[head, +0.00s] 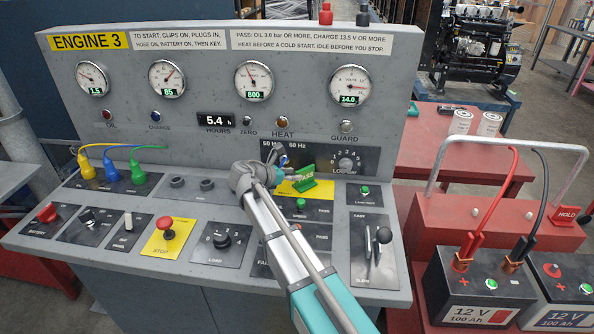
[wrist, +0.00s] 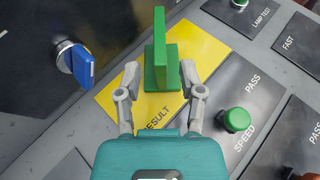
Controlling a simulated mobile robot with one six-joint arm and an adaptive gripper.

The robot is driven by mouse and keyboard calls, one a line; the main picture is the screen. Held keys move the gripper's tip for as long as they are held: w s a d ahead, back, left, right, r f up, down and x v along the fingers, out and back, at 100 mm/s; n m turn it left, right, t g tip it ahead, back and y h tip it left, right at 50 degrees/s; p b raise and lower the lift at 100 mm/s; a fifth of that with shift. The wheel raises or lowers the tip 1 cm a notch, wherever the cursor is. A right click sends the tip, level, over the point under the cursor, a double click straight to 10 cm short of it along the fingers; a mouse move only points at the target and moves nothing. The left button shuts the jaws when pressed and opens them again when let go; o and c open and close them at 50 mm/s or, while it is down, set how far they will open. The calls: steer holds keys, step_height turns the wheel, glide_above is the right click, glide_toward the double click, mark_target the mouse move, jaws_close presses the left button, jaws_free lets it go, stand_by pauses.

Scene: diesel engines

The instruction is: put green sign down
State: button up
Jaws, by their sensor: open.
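The green sign (head: 306,182) stands upright on the yellow RESULT plate (head: 287,191) of the engine console. In the wrist view the sign (wrist: 160,50) shows nearly edge-on, with its base resting on the yellow plate (wrist: 208,50). My gripper (wrist: 161,72) is open, one finger on each side of the sign's near part, with gaps visible between fingers and sign. In the head view my gripper (head: 272,172) is just left of the sign and partly hidden by my arm.
A blue selector knob (wrist: 75,62) sits left of the yellow plate, and a green SPEED button (wrist: 235,120) to its right. A red HOLD sign (head: 567,216) is at far right.

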steer(key=p+v, duration=0.2)
steer(key=v, duration=0.4)
steer(key=shift+s+r, duration=0.1)
stand_by(0.5)
